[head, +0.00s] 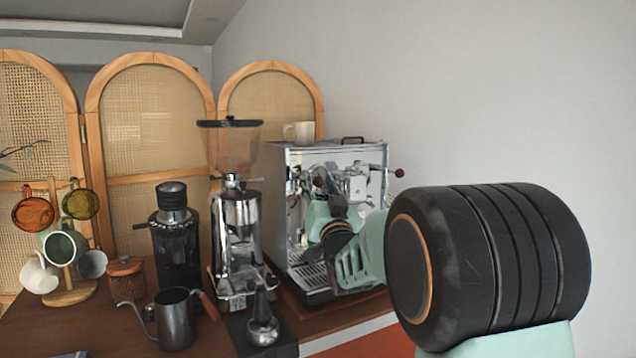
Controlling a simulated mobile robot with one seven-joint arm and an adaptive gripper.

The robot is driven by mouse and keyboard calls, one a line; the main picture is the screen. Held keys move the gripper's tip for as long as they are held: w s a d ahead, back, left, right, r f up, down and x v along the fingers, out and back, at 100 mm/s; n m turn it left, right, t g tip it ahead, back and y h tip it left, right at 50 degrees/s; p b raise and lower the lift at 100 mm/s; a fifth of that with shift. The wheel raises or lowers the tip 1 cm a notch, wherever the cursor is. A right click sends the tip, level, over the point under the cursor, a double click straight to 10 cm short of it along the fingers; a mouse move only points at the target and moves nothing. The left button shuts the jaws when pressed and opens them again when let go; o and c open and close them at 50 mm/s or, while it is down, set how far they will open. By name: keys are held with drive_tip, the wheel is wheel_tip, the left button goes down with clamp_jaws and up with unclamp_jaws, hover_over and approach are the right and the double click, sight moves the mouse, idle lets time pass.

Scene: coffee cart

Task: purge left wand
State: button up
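The silver espresso machine (345,155) stands on the right part of the wooden counter. A dark red knob (319,181) shows at the left of its front, and another dark red knob (399,173) sticks out on the right side. My arm reaches in from the right and covers much of the machine's front. My gripper (335,203) is small and partly hidden at the machine's front, close to the left knob. I cannot tell whether it touches the knob or whether its fingers are open. The left wand cannot be made out behind my arm.
A coffee grinder (238,215) and a black grinder (178,245) stand left of the machine. A cup (299,132) sits on the machine.

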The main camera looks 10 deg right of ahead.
clamp_jaws()
idle(0.3)
